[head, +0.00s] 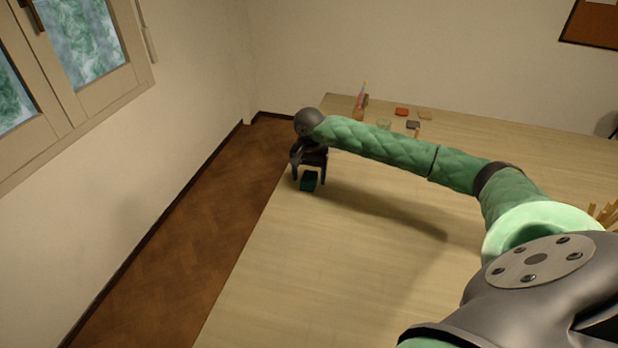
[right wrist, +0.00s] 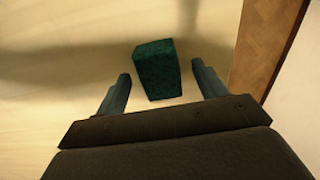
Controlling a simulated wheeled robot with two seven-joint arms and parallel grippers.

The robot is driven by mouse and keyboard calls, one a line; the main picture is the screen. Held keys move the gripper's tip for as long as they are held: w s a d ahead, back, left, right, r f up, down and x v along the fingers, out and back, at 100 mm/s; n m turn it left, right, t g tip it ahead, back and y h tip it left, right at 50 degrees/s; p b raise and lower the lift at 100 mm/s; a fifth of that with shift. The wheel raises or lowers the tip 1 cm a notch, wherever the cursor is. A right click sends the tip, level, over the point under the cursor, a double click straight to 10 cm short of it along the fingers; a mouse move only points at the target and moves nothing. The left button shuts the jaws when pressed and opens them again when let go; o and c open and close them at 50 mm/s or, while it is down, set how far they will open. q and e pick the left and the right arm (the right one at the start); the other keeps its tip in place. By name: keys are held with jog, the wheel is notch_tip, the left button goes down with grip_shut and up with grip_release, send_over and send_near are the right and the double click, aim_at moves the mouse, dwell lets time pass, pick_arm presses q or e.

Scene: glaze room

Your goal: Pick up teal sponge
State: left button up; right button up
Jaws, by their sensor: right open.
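The teal sponge (head: 309,181) is a small dark block on the table (head: 330,260) near its left edge. In the right wrist view the sponge (right wrist: 157,70) lies ahead of the fingers, with its near end between the two fingertips. My right gripper (head: 309,175) points down over the sponge, and it also shows in the right wrist view (right wrist: 162,80). It is open, with a gap on each side of the sponge. I cannot tell whether the fingertips reach down to the table. My left gripper is not in view.
At the table's far end are a holder with upright coloured items (head: 361,98), an orange-red block (head: 402,112), a tan block (head: 425,115), a grey block (head: 413,125) and a clear glass (head: 384,125). The table's left edge drops to wooden floor (head: 180,250). The table's middle is clear.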

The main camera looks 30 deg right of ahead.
aim_at(311, 177)
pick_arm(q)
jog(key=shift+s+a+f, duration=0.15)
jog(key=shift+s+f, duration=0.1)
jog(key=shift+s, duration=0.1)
pick_arm(e)
jog(key=shift+f, duration=0.4)
jog(key=shift+c, duration=0.4)
jog(key=c, duration=1)
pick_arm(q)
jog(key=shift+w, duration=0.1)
pick_arm(e)
jog(key=shift+c, duration=0.2)
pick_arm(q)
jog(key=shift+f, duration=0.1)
pick_arm(e)
jog(key=shift+r, duration=0.15)
